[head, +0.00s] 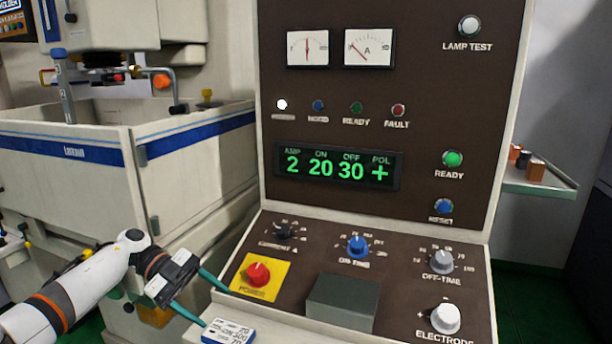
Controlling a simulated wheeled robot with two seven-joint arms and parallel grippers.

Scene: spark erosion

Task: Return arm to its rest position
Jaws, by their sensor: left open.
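My left arm (75,290), white with orange bands, comes in from the lower left. Its left gripper (216,308) is open, with two teal fingers apart and nothing seen between them. The fingers are at the left edge of the control console (300,300), beside the yellow plate with the red power knob (258,274). I cannot tell whether a fingertip touches the console. My right gripper is not in view.
The upright panel (430,120) has a lit display (338,167) reading 2, 20, 30, +. A white and blue card (228,332) lies below the gripper. A dark grey block (342,302) sits on the console. The machine tank (70,165) stands behind my arm.

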